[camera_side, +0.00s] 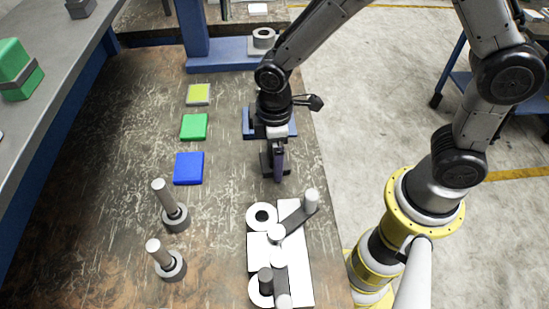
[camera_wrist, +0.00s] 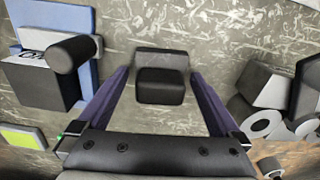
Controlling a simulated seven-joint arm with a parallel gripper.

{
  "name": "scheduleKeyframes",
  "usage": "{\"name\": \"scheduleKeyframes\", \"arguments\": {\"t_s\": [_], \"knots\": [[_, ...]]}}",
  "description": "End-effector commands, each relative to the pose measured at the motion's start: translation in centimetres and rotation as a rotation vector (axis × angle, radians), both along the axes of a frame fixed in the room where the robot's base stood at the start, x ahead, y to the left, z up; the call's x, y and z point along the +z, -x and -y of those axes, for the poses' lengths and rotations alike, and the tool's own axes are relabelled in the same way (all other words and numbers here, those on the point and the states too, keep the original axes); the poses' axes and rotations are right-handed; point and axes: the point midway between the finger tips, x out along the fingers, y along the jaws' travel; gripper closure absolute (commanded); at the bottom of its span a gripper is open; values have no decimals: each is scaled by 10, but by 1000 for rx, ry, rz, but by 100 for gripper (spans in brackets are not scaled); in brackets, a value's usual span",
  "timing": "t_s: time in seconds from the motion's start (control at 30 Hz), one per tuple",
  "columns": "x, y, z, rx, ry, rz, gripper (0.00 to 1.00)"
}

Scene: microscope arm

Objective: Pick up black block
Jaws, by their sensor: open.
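A small black block (camera_wrist: 160,86) with a greyer far part lies on the worn table, centred in the wrist view. My gripper (camera_wrist: 160,73) is open, with one purple finger at each side of the block and a visible gap on both sides. In the side view my gripper (camera_side: 278,174) points down over the table. The block (camera_side: 265,163) is partly hidden there behind the fingers. I cannot tell how far the fingertips are above the table.
A blue fixture (camera_side: 249,124) stands just behind my gripper. A white assembly with crank arms (camera_side: 295,260) is in front. Blue (camera_side: 189,168), green (camera_side: 194,127) and yellow-green (camera_side: 198,94) squares lie left. Two upright pegs (camera_side: 170,205) (camera_side: 160,252) stand at front left.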

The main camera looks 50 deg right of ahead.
Motion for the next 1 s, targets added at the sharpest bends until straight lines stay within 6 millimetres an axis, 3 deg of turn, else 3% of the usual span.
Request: {"name": "scheduleKeyframes", "arguments": {"t_s": [0.27, 0.8, 1.0], "knots": [[-3, 0, 0, 1, 0, 0, 2], [-2, 0, 0, 1, 0, 0, 99], [-2, -1, -1, 1, -1, 3, 100]]}}
